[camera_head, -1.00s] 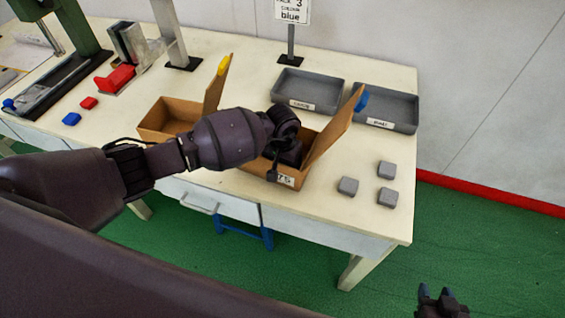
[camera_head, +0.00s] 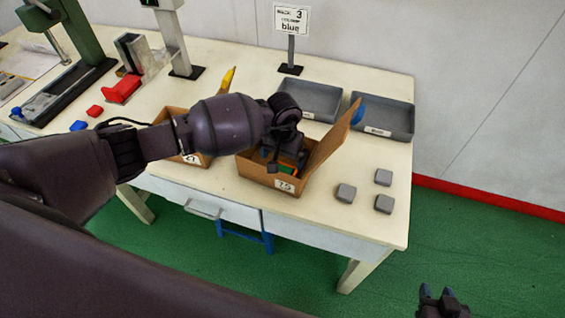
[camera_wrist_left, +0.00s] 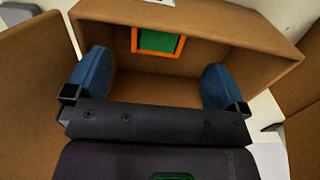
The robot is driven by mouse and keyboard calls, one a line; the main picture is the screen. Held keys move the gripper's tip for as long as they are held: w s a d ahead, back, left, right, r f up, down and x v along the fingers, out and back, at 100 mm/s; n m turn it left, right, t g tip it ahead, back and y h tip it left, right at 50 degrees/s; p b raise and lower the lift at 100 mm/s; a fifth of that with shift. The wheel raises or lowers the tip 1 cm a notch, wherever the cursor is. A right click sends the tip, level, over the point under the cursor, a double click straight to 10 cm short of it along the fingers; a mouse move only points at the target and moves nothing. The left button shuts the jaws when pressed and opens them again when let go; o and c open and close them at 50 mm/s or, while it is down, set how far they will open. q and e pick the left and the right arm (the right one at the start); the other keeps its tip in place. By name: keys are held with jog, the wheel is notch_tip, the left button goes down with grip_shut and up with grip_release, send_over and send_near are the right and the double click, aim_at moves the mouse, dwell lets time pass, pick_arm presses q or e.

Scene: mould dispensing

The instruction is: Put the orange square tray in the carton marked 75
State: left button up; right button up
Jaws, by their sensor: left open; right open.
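The orange square tray (camera_head: 287,169), with a green inside, is in the carton marked 75 (camera_head: 262,177), near its labelled wall. In the left wrist view the tray (camera_wrist_left: 182,46) shows against the inner wall of the carton (camera_wrist_left: 225,50); I cannot tell whether it leans or lies flat. My left gripper (camera_head: 284,150) is over the carton opening; in the left wrist view its blue fingers (camera_wrist_left: 156,80) are wide apart with nothing between them, and the tray is beyond them. My right gripper (camera_head: 438,294) is open and empty at the bottom right, away from the table.
Another carton (camera_head: 200,161) stands to the left, partly behind my left arm. The raised flap (camera_head: 328,138) of carton 75 is close to the gripper. Grey trays (camera_head: 385,118) stand behind, and several grey blocks (camera_head: 346,193) lie to the right. A sign (camera_head: 291,20) reads blue.

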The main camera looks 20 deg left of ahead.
pick_arm(q)
notch_tip(320, 180, up, 5)
jog(key=shift+r+p, duration=0.1)
jog(key=shift+p, duration=0.7)
pick_arm(e)
jog(key=shift+w+r, duration=0.25)
jog(key=shift+r, duration=0.8)
pick_arm(q)
jog(key=shift+s, duration=0.1)
pick_arm(e)
jog(key=shift+s, duration=0.15)
